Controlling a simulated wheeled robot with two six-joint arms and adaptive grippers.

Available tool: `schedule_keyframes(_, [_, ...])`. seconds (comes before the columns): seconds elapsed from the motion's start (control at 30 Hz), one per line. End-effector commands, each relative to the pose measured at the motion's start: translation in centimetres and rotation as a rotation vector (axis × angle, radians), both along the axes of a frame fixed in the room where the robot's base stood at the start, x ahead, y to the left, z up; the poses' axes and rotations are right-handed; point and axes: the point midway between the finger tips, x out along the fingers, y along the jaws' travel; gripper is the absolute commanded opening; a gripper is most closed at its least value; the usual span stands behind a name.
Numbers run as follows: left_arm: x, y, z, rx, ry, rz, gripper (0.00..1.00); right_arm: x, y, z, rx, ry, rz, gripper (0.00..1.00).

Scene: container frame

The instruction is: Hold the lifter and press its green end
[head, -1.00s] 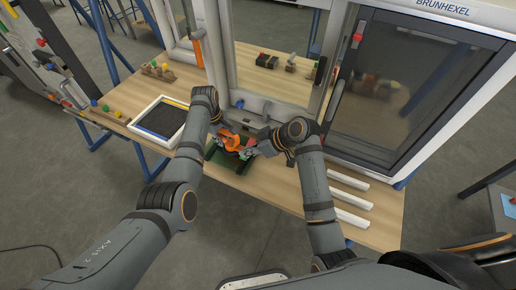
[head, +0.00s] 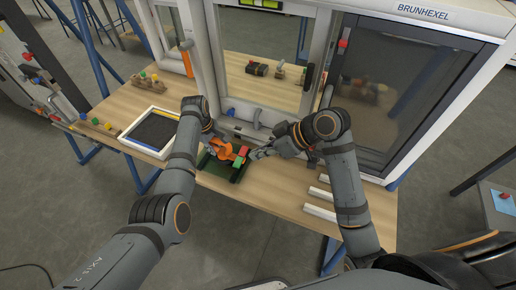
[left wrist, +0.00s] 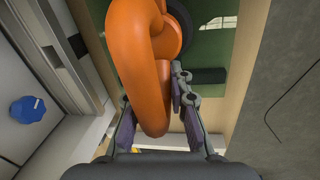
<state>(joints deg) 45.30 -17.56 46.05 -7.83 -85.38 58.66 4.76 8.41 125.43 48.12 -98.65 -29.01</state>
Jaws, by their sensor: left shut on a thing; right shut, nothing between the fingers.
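The lifter has an orange handle (head: 224,148), with a red block (head: 243,151) and a small green part (head: 237,160) at its right side. It is over a dark green base (head: 218,170) on the bench. My left gripper (head: 211,142) is shut on the orange handle. In the left wrist view the orange loop (left wrist: 142,75) passes between my left fingers (left wrist: 152,120), with a black round part behind it. My right gripper (head: 254,155) is shut and empty, just right of the red and green parts. I cannot tell whether it touches them.
A white-framed tray (head: 145,149) lies left on the wooden bench (head: 275,190). White bars (head: 320,194) lie to the right. The machine's window frame stands close behind the lifter, and its dark door (head: 385,95) is at right. A blue knob (left wrist: 27,110) shows in the left wrist view.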

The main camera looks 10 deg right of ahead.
Motion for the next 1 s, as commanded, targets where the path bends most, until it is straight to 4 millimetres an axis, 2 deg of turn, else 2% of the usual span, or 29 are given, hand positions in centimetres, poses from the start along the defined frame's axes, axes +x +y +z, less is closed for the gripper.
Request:
schedule_keyframes(0.03, [0.0, 0.0, 0.0, -0.001, -0.001, 0.000, 0.00, 0.0, 0.0, 0.0, 0.000, 0.000, 0.000, 0.00])
schedule_keyframes(0.07, [0.0, 0.0, 0.0, -0.001, -0.001, 0.000, 0.20, 0.0, 0.0, 0.0, 0.000, 0.000, 0.000, 0.00])
schedule_keyframes(0.2, [0.0, 0.0, 0.0, 0.000, 0.000, 0.000, 0.39, 0.0, 0.0, 0.0, 0.000, 0.000, 0.000, 0.00])
schedule_keyframes(0.27, [0.0, 0.0, 0.0, 0.000, 0.000, 0.000, 0.45, 0.0, 0.0, 0.0, 0.000, 0.000, 0.000, 0.00])
schedule_keyframes(0.53, [0.0, 0.0, 0.1, 0.000, 0.000, 0.000, 0.45, 0.0, 0.0, 0.0, 0.000, 0.000, 0.000, 0.00])
schedule_keyframes(0.63, [0.0, 0.0, 0.8, -0.001, -0.001, 0.000, 0.45, 0.0, 0.0, 0.0, 0.000, 0.000, 0.000, 0.00])
schedule_keyframes(0.77, [-0.3, 0.3, 3.3, -0.001, -0.004, 0.001, 0.45, 0.0, 0.0, 0.0, 0.000, 0.000, 0.000, 0.00])
schedule_keyframes(1.0, [-0.9, 0.9, 9.0, -0.001, -0.003, 0.000, 0.45, 0.0, 0.0, 0.0, 0.000, 0.000, 0.000, 0.00])
